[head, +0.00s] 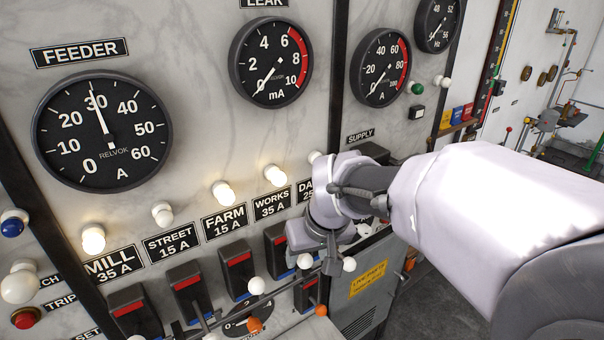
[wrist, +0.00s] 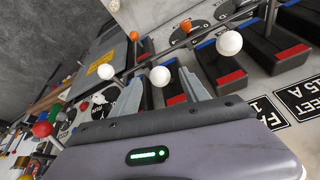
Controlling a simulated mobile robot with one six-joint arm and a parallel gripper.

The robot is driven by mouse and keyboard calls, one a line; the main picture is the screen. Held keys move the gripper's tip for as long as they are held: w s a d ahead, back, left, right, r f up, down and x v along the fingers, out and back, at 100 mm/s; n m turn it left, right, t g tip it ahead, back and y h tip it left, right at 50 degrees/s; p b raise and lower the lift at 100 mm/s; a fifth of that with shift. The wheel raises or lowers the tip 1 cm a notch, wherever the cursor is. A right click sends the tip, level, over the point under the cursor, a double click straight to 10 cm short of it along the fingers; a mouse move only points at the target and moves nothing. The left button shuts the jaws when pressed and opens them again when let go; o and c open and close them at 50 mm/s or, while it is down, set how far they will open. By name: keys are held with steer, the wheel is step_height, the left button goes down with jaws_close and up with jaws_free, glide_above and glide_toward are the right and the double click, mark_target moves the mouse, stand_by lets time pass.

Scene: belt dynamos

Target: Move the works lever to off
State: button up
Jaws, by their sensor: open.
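The works label (head: 272,203) is on the marble panel in the head view, under a lit lamp (head: 275,175). Below it is a black switch block (head: 276,242) with a red upper end. The lever with the white knob (head: 305,261) appears to be the works lever; its knob also shows in the wrist view (wrist: 160,75). My gripper (wrist: 161,92) is open, with one finger on each side of this knob in that view. I cannot tell whether either finger touches it. In the head view my gripper (head: 320,253) partly hides the switches and the neighbouring label.
The farm lever's white knob (head: 256,285) is close on the left; another white knob (head: 349,264) is close on the right. Orange knobs (head: 254,324) stick out lower down. A cabinet with a yellow sign (head: 368,279) stands beyond. Open floor lies at right.

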mark_target(302, 267)
steer(key=x, duration=0.6)
steer(key=shift+a+f, duration=0.1)
steer(key=shift+a, duration=0.05)
steer(key=shift+w+f, duration=0.35)
steer(key=shift+f, duration=0.05)
steer(key=shift+s+r, duration=0.1)
steer(key=shift+c, duration=1.3)
jaws_close()
